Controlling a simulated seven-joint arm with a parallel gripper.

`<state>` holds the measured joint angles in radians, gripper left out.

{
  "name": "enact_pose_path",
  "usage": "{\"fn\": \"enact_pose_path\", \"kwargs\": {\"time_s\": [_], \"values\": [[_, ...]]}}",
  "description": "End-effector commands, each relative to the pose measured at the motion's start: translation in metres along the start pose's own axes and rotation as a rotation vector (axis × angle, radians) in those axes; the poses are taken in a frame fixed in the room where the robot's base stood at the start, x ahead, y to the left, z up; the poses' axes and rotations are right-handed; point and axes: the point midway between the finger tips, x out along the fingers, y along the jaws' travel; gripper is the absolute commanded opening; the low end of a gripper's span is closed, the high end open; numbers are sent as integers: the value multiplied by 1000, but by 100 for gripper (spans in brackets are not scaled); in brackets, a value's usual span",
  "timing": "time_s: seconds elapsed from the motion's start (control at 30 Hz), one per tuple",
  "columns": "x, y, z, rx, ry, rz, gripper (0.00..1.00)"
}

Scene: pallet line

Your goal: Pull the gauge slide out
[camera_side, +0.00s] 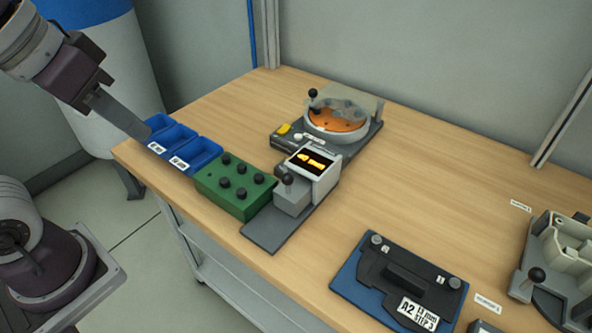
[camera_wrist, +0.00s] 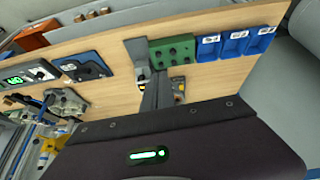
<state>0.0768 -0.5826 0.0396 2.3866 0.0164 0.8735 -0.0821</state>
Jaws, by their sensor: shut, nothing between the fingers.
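The gauge is a grey unit with a tilted screen (camera_side: 310,162) showing yellow shapes, standing on the table. In front of it a grey slide block (camera_side: 292,196) with a black ball knob (camera_side: 288,179) sits on a flat dark grey base plate (camera_side: 264,231). The block appears against the screen housing. In the wrist view the base plate (camera_wrist: 137,49) shows beside the green box, and my fingers partly hide the gauge. My gripper (camera_side: 147,134) is shut and empty, at the upper left by the blue bins, well away from the knob.
A green box with several black knobs (camera_side: 234,187) stands close left of the base plate. Blue bins (camera_side: 186,152) stand at the left table edge. A round orange dial unit (camera_side: 336,122) is behind the gauge. A blue-based black plate (camera_side: 400,283) lies right; wood between is clear.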

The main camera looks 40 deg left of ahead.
Motion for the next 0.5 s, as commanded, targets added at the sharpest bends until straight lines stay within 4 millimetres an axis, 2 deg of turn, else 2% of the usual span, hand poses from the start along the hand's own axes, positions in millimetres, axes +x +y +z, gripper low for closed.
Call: {"fn": "enact_pose_path", "kwargs": {"time_s": [0.1,0.2,0.3,0.4,0.5], "values": [[24,15,-57,-49,-54,12,0],[58,33,-100,-90,-85,-5,0],[99,53,-132,-118,-104,-37,0],[135,72,-151,-132,-109,-70,0],[160,86,-161,-137,-108,-93,0]]}}
